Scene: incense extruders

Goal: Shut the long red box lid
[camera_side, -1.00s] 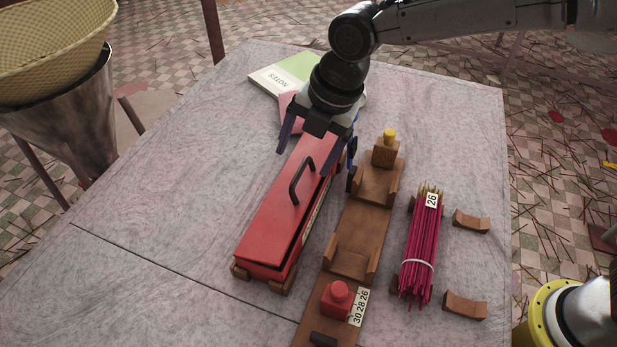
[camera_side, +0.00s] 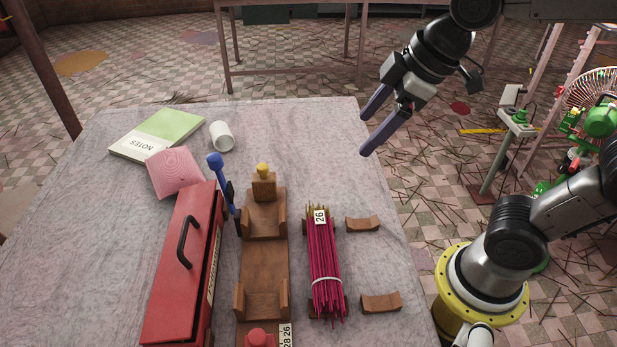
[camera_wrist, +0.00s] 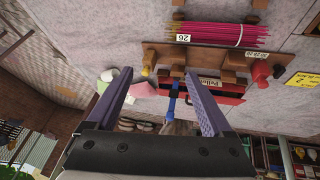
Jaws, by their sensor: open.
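The long red box stands at the left front of the table in the side view, its near end cut off by the frame. Its red lid (camera_side: 180,262) with a black handle (camera_side: 186,242) lies over the top. My gripper (camera_side: 365,134) is open and empty, raised high at the table's far right, well apart from the box. In the wrist view, the red box (camera_wrist: 232,97) shows partly beyond the open fingers (camera_wrist: 158,75).
A pink cloth block (camera_side: 173,172), notebook (camera_side: 158,132) and white cup (camera_side: 221,136) sit behind.

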